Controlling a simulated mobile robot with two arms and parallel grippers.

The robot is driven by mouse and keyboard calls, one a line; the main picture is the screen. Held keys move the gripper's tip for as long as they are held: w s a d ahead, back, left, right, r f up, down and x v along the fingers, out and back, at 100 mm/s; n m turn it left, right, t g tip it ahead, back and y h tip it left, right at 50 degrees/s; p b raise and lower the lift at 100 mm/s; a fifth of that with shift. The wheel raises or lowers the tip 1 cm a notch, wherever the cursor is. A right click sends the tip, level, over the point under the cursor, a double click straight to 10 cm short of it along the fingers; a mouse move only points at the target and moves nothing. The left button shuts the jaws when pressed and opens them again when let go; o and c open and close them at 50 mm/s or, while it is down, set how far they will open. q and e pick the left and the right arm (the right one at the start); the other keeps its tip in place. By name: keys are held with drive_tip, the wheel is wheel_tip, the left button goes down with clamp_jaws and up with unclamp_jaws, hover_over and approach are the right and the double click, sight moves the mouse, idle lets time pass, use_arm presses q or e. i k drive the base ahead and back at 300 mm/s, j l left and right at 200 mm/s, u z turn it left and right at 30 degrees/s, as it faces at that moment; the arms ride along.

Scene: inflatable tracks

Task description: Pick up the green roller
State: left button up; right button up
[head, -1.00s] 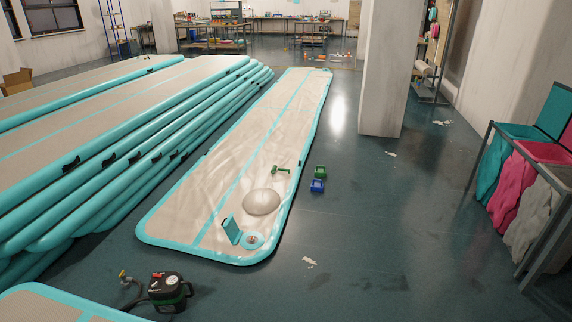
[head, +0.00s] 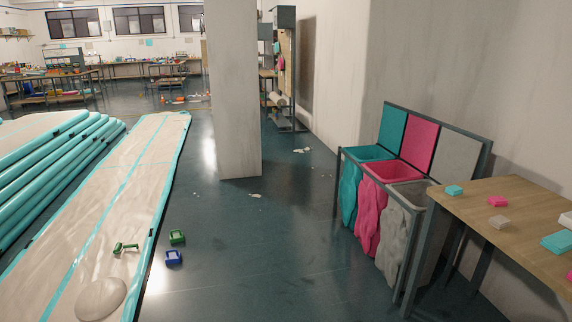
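A small green roller (head: 126,247) with a handle lies on the beige inflatable track (head: 95,215), near its right edge, at the lower left of the head view. A grey-beige domed patch (head: 101,298) lies on the track just below it. A green container (head: 177,237) and a blue container (head: 173,257) stand on the floor right of the track, apart from the roller. Neither of my grippers shows in the head view.
A pillar (head: 232,90) stands at centre. Dark floor (head: 260,250) is open between track and bins. A bin rack (head: 395,185) with teal, pink and grey bags and a wooden table (head: 510,215) with small coloured blocks stand at right. Stacked tracks (head: 60,165) lie at left.

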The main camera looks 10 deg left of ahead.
sight(116, 250)
drive_tip(key=i+u, duration=0.2)
drive_tip(key=i, duration=0.35)
drive_tip(key=i+l+u, duration=0.1)
drive_tip(key=i+u, duration=0.15)
drive_tip(key=i, duration=0.25)
drive_tip(key=i+l+u, duration=0.2)
drive_tip(key=i, duration=0.3)
drive_tip(key=i+j+u, duration=0.2)
drive_tip(key=i+u, duration=0.15)
drive_tip(key=i, duration=0.4)
drive_tip(key=i+u, duration=0.3)
drive_tip(key=i, duration=0.45)
drive_tip(key=i+l+u, duration=0.2)
drive_tip(key=i+u, duration=0.15)
drive_tip(key=i, duration=0.4)
